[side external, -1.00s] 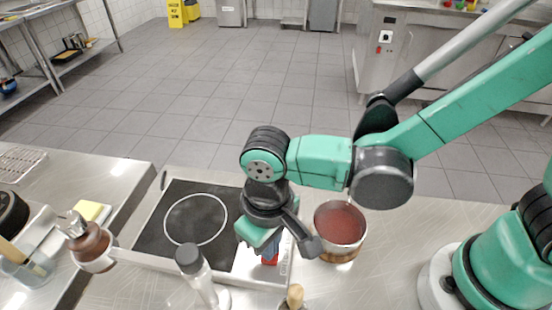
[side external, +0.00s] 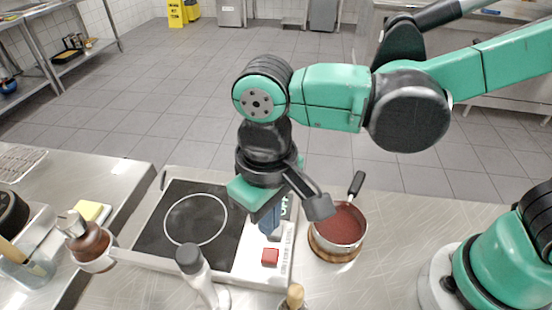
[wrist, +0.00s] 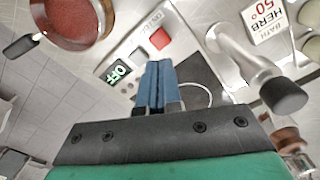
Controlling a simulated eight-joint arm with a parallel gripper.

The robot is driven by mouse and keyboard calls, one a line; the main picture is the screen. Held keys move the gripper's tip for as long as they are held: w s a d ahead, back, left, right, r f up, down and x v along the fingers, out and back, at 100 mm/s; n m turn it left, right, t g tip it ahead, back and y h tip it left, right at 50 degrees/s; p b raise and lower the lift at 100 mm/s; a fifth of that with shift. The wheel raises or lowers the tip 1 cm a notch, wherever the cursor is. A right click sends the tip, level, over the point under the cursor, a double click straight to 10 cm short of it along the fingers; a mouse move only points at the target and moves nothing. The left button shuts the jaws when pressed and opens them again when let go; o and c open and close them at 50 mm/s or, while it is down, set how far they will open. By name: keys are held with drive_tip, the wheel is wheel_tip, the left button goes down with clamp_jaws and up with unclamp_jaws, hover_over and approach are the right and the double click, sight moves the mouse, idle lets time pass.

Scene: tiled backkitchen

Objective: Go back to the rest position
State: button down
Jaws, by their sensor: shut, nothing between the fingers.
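My gripper (side external: 268,222) hangs above the right side of the induction hob (side external: 160,215), over its control strip. Its blue fingers are together with nothing between them, as the wrist view also shows (wrist: 155,85). The red button (side external: 270,256) on the strip is just below and apart from the fingertips. A saucepan of red sauce (side external: 342,225) stands on a round wooden trivet (side external: 333,252) right of the hob.
A brown bottle (side external: 92,245), a yellow sponge (side external: 90,210) and a clear container (side external: 25,268) are at the left. The counter (side external: 400,215) right of the saucepan is largely clear.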

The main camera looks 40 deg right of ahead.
drive_tip(key=w+d+r+m+t, duration=0.1)
drive_tip(key=w+d+t, duration=0.1)
drive_tip(key=d, duration=0.7)
drive_tip(key=w+d+r+m+t, duration=0.2)
drive_tip(key=d+t, duration=0.3)
drive_tip(key=d, duration=0.5)
drive_tip(key=shift+d, duration=0.3)
drive_tip(key=shift+r, duration=0.1)
